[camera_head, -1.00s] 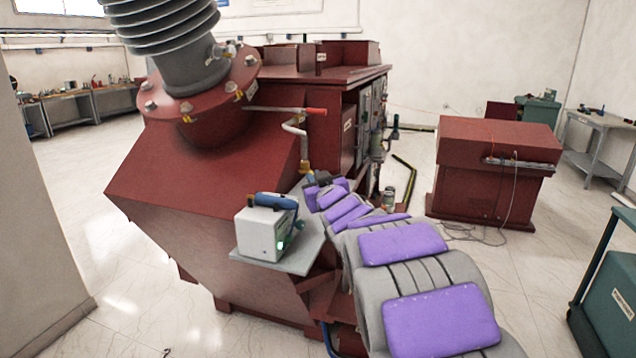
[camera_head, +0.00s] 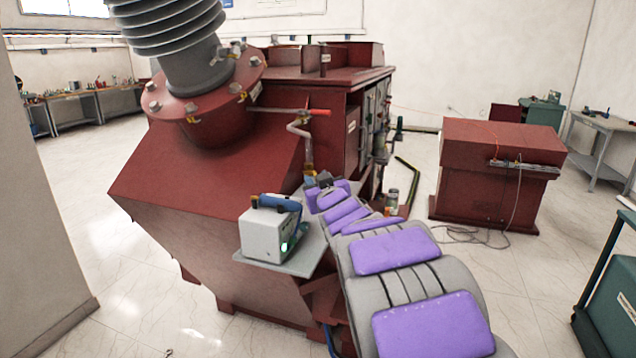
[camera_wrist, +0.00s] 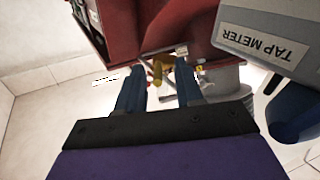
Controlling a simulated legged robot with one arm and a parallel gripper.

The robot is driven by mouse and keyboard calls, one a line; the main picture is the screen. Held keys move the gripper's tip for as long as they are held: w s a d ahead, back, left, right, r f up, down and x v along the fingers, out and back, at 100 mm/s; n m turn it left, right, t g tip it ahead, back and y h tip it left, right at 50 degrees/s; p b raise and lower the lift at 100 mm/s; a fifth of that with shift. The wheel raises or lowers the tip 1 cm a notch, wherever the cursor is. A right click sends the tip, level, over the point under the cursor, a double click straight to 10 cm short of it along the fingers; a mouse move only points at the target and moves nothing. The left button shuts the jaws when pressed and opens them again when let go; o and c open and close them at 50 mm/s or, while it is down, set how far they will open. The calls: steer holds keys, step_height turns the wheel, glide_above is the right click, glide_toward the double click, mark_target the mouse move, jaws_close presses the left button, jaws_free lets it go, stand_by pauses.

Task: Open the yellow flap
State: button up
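A small yellow piece, which looks like the yellow flap (camera_wrist: 158,71), shows in the wrist view just beyond and between my fingertips. In the head view, a small yellow part (camera_head: 308,169) sits at the lower end of the bent pipe, next to my gripper. My gripper (camera_wrist: 158,72) has its two blue fingers spread apart, with nothing clearly held between them. In the head view the gripper (camera_head: 311,183) is small and partly hidden by my purple-padded arm. I cannot tell whether either finger touches the yellow piece.
A tap meter box (camera_head: 267,234) with a blue-handled tool stands on a grey shelf left of my arm; it also looms close at right in the wrist view (camera_wrist: 265,45). The bent pipe (camera_head: 301,139) and red transformer body (camera_head: 205,180) stand close by.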

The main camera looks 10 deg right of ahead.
steer(key=s+d+p, duration=0.1)
steer(key=s+p, duration=0.2)
steer(key=s, duration=1.4)
steer(key=shift+s+p, duration=0.15)
steer(key=shift+p, duration=0.2)
steer(key=shift+d, duration=0.1)
steer(key=shift+c, duration=0.3)
